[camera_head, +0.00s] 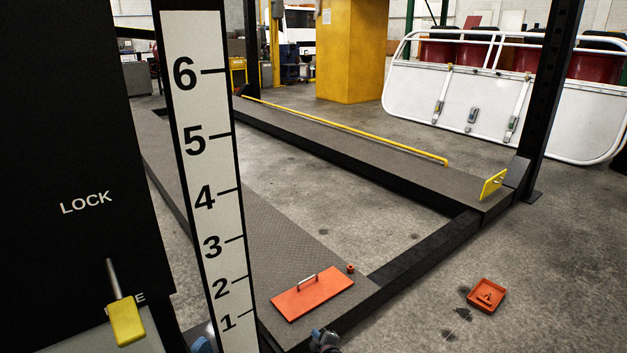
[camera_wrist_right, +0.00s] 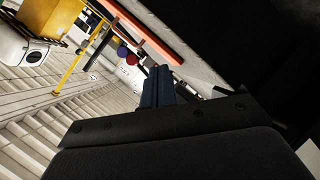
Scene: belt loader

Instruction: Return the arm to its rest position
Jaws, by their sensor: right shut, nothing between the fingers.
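My right gripper (camera_head: 325,341) shows only in part at the bottom edge of the head view, just in front of the near end of the lift's runway. In the right wrist view its two dark blue fingers (camera_wrist_right: 158,86) are together with nothing between them. The black lift column with the word LOCK (camera_head: 85,206) and a lever with a yellow grip (camera_head: 127,322) stands at the left. A white scale (camera_head: 197,160) numbered 1 to 6 stands beside it.
An orange plate with a handle (camera_head: 312,292) and a small orange-red piece (camera_head: 350,268) lie on the near runway (camera_head: 262,243). An orange tray (camera_head: 486,295) with something in it lies on the floor at right. The floor around the tray is mostly clear.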

